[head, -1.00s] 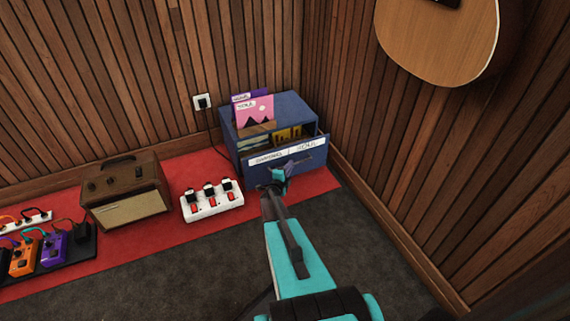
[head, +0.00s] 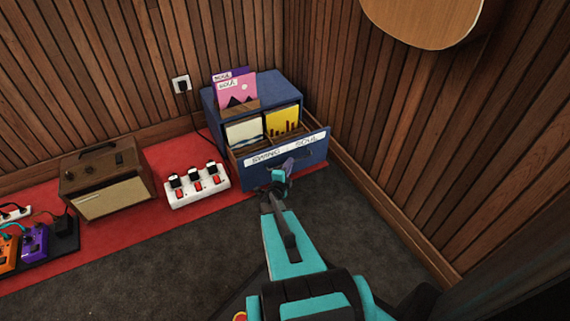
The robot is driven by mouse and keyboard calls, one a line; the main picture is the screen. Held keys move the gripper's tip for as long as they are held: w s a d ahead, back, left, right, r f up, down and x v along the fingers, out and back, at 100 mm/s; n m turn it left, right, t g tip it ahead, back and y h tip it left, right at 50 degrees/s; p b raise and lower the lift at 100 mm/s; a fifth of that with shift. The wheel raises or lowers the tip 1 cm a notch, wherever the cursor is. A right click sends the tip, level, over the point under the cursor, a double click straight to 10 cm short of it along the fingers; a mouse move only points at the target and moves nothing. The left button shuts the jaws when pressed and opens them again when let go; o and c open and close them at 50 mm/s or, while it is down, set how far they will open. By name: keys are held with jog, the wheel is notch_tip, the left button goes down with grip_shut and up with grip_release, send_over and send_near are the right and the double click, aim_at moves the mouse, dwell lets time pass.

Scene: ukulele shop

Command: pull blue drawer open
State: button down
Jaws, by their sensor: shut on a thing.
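The blue drawer (head: 310,172) is the front of a blue cabinet (head: 265,89) in the corner of the room. It stands pulled out, and its open top shows record sleeves, including a yellow one (head: 283,121) and a pale one (head: 244,132). White labels reading "SWING" and "SOUL" run along its front. My gripper (head: 283,177) is at the drawer front, below the labels, shut on the drawer's handle. The handle is mostly hidden by the gripper's fingers.
A white power strip (head: 196,197) with red switches lies left of the drawer on a red mat (head: 165,149). A brown amplifier (head: 105,178) stands further left. A guitar (head: 425,22) hangs on the right wall. Dark carpet in front is clear.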

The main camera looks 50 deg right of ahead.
jog(key=shift+s+a, duration=0.1)
jog(key=shift+s, duration=0.1)
jog(key=c, duration=1.8)
grip_release()
jog(key=shift+c, duration=0.2)
jog(key=shift+a, duration=0.1)
